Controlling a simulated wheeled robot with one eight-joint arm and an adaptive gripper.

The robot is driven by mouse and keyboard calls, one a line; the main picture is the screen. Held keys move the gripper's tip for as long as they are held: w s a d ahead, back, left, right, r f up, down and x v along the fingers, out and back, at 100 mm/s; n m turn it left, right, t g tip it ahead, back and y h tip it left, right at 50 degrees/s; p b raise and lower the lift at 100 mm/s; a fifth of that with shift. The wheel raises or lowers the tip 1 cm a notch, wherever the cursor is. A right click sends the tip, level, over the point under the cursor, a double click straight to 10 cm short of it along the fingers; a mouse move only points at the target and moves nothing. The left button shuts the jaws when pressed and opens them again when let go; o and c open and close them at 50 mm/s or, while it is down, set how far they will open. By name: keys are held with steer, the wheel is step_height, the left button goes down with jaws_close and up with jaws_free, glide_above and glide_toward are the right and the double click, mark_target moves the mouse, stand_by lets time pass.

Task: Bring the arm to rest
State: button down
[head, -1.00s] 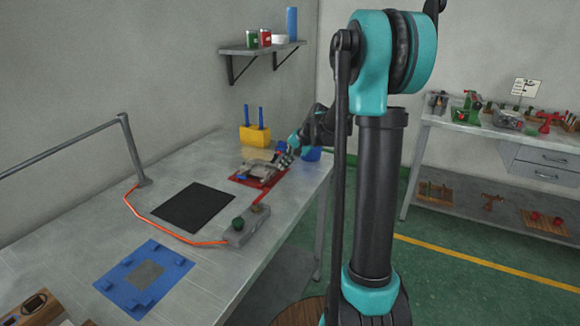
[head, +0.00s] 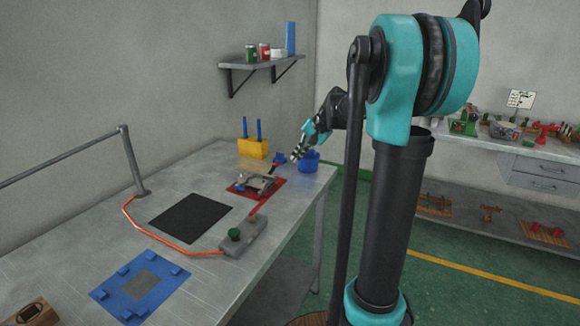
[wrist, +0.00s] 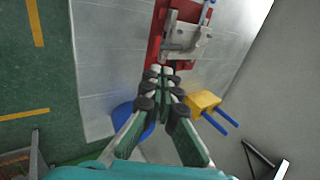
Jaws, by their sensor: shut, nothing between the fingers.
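My gripper (head: 297,152) is at the far end of the metal table, above the table top and close to the red plate with its grey clamp-like fixture (head: 261,184). In the wrist view my gripper (wrist: 161,71) has its fingertips together with nothing between them. The fixture (wrist: 186,37) on its red plate lies just beyond the fingertips there. A blue round container (head: 309,163) stands just behind the gripper and is partly hidden by the fingers in the wrist view.
A yellow block with blue rods (head: 254,149) stands near the wall. A black mat (head: 190,217), a grey box with a green knob (head: 246,236) and a blue plate (head: 126,293) lie on the table. A shelf (head: 258,63) hangs above. A second bench (head: 520,150) stands right.

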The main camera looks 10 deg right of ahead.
steer(key=s+d+f+n+h, duration=0.1)
steer(key=s+f+n+h, duration=0.1)
steer(key=s+f, duration=0.4)
steer(key=s+d+f+n+h, duration=0.1)
steer(key=s+f, duration=0.5)
steer(key=s, duration=0.8)
steer(key=s+d+f+n+h, duration=0.1)
steer(key=s+f+n+h, duration=0.1)
steer(key=s+f+n, duration=0.2)
steer(key=s+f, duration=0.3)
steer(key=s, duration=0.3)
steer(key=shift+s+h, duration=0.15)
steer(key=shift+h, duration=0.15)
